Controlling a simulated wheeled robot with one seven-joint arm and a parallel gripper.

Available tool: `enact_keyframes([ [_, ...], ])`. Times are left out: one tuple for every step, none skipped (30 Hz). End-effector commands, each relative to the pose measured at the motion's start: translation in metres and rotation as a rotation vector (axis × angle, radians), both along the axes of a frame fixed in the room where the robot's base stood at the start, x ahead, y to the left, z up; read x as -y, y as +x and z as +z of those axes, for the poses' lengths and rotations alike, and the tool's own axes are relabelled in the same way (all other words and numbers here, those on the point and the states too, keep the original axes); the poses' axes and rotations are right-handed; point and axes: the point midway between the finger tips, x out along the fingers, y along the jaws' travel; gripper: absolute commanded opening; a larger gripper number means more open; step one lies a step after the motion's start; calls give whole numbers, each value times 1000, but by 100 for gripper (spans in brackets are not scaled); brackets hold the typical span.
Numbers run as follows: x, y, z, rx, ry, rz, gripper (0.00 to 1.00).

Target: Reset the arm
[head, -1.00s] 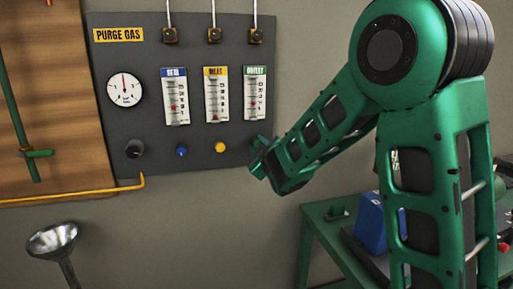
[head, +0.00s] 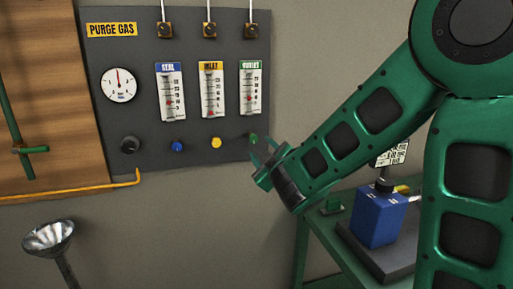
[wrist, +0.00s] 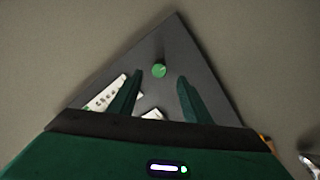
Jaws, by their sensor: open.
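My gripper (head: 263,160) is at the lower right corner of the grey purge gas panel (head: 215,95). In the wrist view my gripper (wrist: 158,88) has its two green fingers apart with nothing between them. The green knob (wrist: 159,70) shows beyond the fingertips. In the head view the green knob (head: 253,139) is just above and left of the fingers, apart from them as far as I can tell. The yellow knob (head: 216,143), blue knob (head: 177,146) and black knob (head: 130,144) sit in a row to its left.
Three flow gauges and a round dial (head: 119,84) are on the panel. A green table (head: 318,228) with a blue box (head: 378,218) stands at lower right, below my arm. A metal funnel (head: 50,236) is at lower left. The wall below the panel is clear.

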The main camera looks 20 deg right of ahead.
Motion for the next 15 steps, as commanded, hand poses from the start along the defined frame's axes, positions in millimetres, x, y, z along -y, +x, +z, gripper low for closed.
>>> enact_keyframes([
  [-1,-6,0,-1,-1,3,44],
  [-1,-8,0,-1,-1,2,44],
  [-1,-11,0,-1,1,2,44],
  [-1,-13,0,-1,0,2,44],
  [0,-14,0,0,-1,1,44],
  [0,-15,0,-1,-1,1,44],
  [0,-15,0,-1,-1,1,44],
  [0,-16,0,-1,-1,1,44],
  [0,-16,0,-1,-1,1,44],
  [0,-16,0,-1,-1,1,44],
  [0,-16,0,-1,-1,1,44],
  [0,-16,0,-1,-1,1,44],
  [0,-16,0,-1,-1,1,44],
  [0,-16,0,-1,-1,1,44],
  [0,-16,0,-1,-1,1,44],
])
